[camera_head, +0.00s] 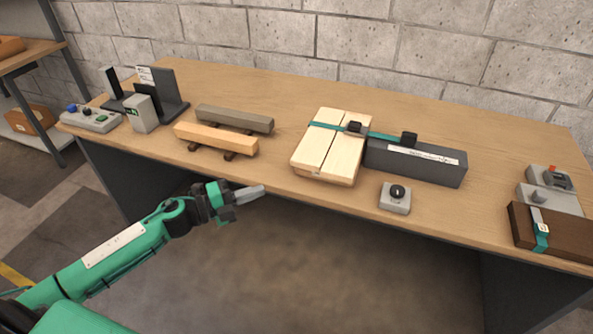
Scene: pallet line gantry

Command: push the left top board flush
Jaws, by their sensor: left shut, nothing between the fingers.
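The left top board (310,147) is pale wood and lies beside the right top board (345,153) on a low stack near the middle of the table. A teal strap (323,126) crosses both boards towards their far end. I cannot tell how far the left board's end stands out from its neighbour. My left gripper (260,190) is shut and empty in front of the table's front edge. Its fingers point right, and it is to the left of the stack, apart from it. My right gripper is not in view.
A dark grey block (418,164) stands right of the stack, and a small box with a black knob (396,195) is in front. Two beams, orange (215,139) and grey (235,119), lie left. Bare table separates them from the stack. A brown block (560,235) is far right.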

